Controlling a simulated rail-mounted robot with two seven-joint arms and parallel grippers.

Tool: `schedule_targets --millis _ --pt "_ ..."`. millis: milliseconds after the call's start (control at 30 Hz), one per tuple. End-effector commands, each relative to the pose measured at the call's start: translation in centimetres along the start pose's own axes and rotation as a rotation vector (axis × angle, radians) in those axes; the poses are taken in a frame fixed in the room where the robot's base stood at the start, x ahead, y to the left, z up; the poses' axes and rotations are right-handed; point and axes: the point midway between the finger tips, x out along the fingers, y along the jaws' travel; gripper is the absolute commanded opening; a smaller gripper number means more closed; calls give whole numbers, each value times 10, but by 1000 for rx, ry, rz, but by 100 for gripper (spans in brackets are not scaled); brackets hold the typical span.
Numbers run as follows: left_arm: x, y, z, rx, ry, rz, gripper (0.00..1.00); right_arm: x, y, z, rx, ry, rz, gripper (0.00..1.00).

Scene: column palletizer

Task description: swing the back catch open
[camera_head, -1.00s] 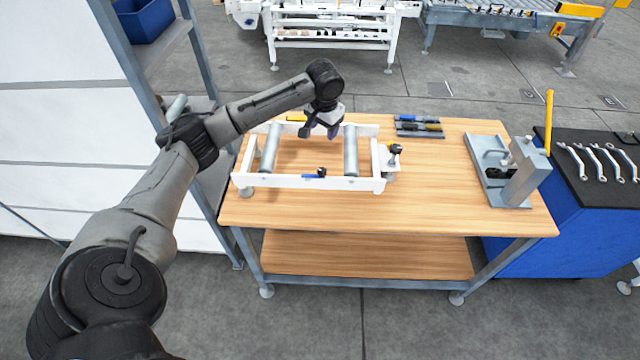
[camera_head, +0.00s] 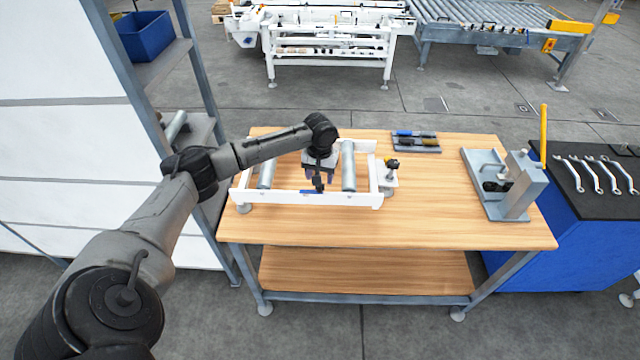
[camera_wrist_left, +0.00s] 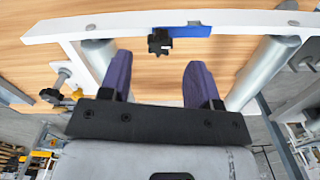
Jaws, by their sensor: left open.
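A white frame (camera_head: 290,197) with grey rollers (camera_head: 348,168) lies on the wooden bench. A blue catch (camera_head: 306,192) with a black knob sits on the frame's rail nearest me. In the left wrist view the blue catch (camera_wrist_left: 186,31) and its black knob (camera_wrist_left: 159,41) lie on the white rail, ahead of the gap between my fingers. My left gripper (camera_head: 318,181) is open, pointing down close to that catch, its purple fingers (camera_wrist_left: 160,75) apart and empty. The far rail is partly hidden by my arm, and I cannot see a catch there now. My right gripper is not in view.
A clamp with a black knob (camera_head: 391,165) stands at the frame's right end. A tray with several tools (camera_head: 415,145) lies behind. A grey press with a yellow lever (camera_head: 543,135) stands at the right. The bench's middle right (camera_head: 440,200) is clear.

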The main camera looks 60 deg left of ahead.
Motion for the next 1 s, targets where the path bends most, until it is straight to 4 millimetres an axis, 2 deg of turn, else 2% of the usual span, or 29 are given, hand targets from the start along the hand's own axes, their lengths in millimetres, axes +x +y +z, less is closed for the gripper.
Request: schedule_targets --millis 100,300,767,1000 --pt "17 0 0 0 -1 -1 57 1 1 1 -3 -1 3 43" --pt "35 0 0 1 -1 0 57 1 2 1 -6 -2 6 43" --pt "42 0 0 1 1 0 57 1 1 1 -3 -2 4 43" --pt "41 0 0 1 1 0 34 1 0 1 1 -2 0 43"
